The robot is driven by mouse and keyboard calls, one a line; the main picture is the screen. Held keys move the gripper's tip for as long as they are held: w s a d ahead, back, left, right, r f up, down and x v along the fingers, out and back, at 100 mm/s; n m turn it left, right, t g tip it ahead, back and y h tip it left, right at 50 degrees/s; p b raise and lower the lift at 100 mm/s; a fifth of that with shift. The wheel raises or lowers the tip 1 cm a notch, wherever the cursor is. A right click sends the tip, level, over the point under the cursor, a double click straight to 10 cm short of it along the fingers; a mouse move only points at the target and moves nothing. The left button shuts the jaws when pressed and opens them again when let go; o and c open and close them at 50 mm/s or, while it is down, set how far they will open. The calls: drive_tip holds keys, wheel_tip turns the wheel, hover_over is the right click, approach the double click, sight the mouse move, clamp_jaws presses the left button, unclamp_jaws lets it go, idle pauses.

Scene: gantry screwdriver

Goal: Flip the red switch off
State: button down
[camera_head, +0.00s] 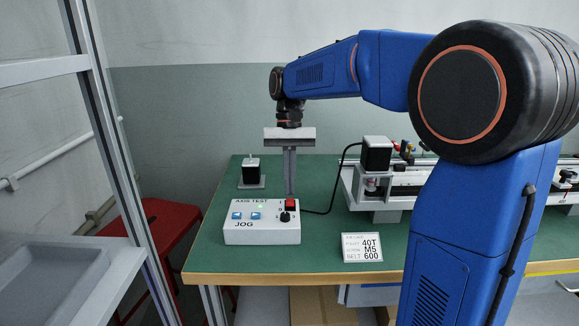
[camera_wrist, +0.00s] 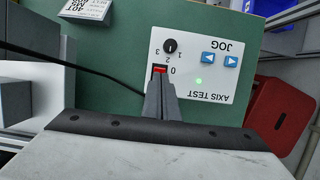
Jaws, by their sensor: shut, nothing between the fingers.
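The red switch (camera_head: 290,204) sits at the back right of the white AXIS TEST box (camera_head: 262,235) on the green table. It also shows in the wrist view (camera_wrist: 160,69), partly hidden by my fingers. My gripper (camera_head: 290,192) points straight down with its fingers together and nothing between them. The fingertips are right at the switch, close behind or over it; I cannot tell whether they touch it. In the wrist view the fingers (camera_wrist: 160,90) end just beside the red rocker, near a "0" mark. A small green light (camera_wrist: 198,81) on the box is lit.
On the box are two blue arrow buttons (camera_wrist: 219,59) and a black knob (camera_head: 285,217). A black cable (camera_head: 328,207) runs from the box to a motor on the rail (camera_head: 376,155). A small motor (camera_head: 251,170) stands behind the box. A label card (camera_head: 362,247) lies right.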

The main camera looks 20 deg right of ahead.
sight(290, 202)
drive_tip(key=shift+x, duration=1)
